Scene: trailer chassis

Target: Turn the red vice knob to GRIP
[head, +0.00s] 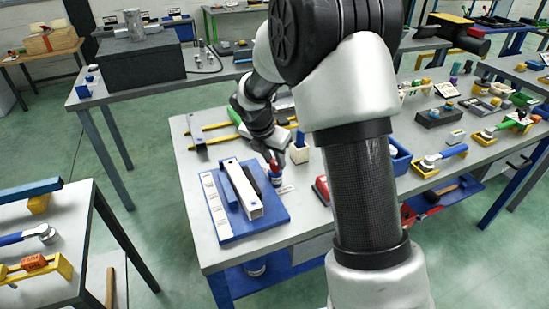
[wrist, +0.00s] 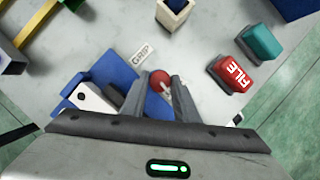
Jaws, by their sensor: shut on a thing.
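The red vice knob (wrist: 159,80) sits between the two fingers of my gripper (wrist: 161,80) in the wrist view, and the gripper is shut on it. A white pointer or mark shows beside the knob, partly hidden by the right finger. A white label reading GRIP (wrist: 144,52) lies just above and left of the knob. In the head view my gripper (head: 274,160) reaches down at the right edge of the vice's blue base (head: 238,226). The pale vice bar (head: 241,190) lies on that base, left of the gripper. The knob's exact angle is hard to tell.
A red block marked FILE (wrist: 231,72) with a teal part (wrist: 260,43) is to the right. Yellow bars (head: 207,130) lie at the back left of the table.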

